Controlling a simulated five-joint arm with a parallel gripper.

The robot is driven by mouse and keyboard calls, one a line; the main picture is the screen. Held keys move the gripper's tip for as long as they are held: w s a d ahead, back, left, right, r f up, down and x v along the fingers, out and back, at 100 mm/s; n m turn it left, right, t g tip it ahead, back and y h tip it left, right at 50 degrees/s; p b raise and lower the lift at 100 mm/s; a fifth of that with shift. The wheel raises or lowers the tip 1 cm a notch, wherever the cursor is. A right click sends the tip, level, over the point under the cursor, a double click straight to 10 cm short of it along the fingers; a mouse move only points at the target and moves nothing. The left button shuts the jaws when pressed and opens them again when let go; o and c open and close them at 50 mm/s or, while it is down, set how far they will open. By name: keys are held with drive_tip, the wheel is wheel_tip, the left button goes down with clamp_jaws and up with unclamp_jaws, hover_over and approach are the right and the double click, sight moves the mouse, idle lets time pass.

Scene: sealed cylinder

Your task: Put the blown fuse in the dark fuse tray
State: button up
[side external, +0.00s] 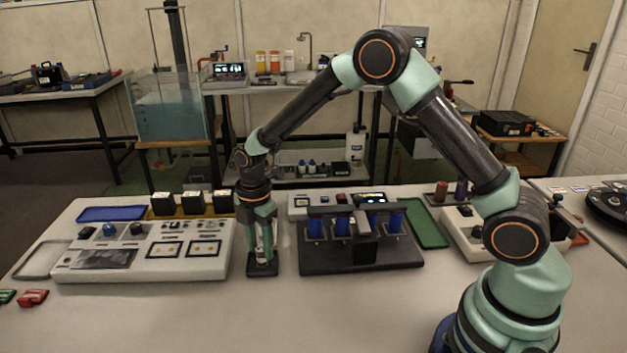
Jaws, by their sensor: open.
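My gripper (264,248) points straight down at the middle of the table, between the white control panel and the dark rack. Its jaws are open around a slim, pale upright piece (267,236), which may be the fuse; the fingers partly hide it. Directly below is a small black base (262,269) on the table. I cannot tell whether the pale piece stands in that base or whether it is blown. No tray can be surely made out as the dark fuse tray.
A white control panel (140,260) lies left of my gripper, with black boxes (192,204) behind it. A dark rack (360,258) with blue cylinders stands close on the right. A blue tray (111,214) and a green tray (428,226) lie farther out.

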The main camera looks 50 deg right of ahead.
sight(261, 248)
drive_tip(key=s+d+r+m+t, duration=0.1)
drive_tip(key=s+d+r+m, duration=0.2)
drive_tip(key=r, duration=0.7)
drive_tip(key=s+r+m+t, duration=0.1)
drive_tip(key=s+r+m, duration=0.35)
drive_tip(key=r, duration=0.45)
drive_tip(key=s+d+r+m+t, duration=0.1)
drive_tip(key=s+d+m, duration=0.1)
drive_tip(key=s+m, duration=0.3)
drive_tip(key=s+d+r+m+t, duration=0.1)
drive_tip(key=s+m+t, duration=0.1)
drive_tip(key=s+m, duration=0.3)
drive_tip(key=shift+d+r+m+t, duration=0.3)
drive_tip(key=shift+d+m, duration=0.1)
drive_tip(key=shift+m, duration=0.45)
drive_tip(key=shift+s, duration=0.1)
